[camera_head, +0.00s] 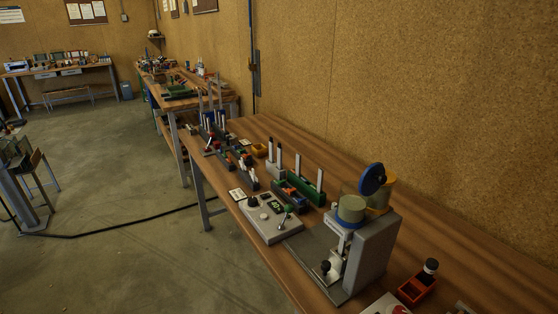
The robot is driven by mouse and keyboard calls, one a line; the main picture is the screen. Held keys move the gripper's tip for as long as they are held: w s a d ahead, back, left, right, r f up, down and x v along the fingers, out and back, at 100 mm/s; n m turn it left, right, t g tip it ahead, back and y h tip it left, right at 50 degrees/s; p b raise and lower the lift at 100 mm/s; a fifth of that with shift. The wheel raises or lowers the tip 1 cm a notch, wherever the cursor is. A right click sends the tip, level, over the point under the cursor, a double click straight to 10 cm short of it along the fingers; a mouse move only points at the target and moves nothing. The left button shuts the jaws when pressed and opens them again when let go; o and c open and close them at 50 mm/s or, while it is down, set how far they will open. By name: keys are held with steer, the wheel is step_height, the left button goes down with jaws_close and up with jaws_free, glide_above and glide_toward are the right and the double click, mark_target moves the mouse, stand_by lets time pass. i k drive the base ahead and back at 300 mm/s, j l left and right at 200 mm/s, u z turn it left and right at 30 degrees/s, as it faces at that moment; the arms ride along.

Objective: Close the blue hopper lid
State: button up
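A round dark blue lid (372,179) stands steeply tilted, nearly on edge, at the top of a grey machine (372,255) on the right part of the wooden workbench. Behind it is a tan-yellow round hopper (384,192), partly hidden by the lid. A second round container (351,207), olive with a blue band below, sits in front and slightly left on the same machine. Its top looks covered. I cannot tell exactly where the blue lid is hinged. My gripper is not in this view.
The workbench (480,245) runs along a cork-coloured wall. Green racks (305,190) and small parts lie farther back. An orange bin (412,292) is at front right. Floor at left is mostly clear, with a cable.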

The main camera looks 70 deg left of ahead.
mark_target(374, 176)
steer(key=u, duration=1.25)
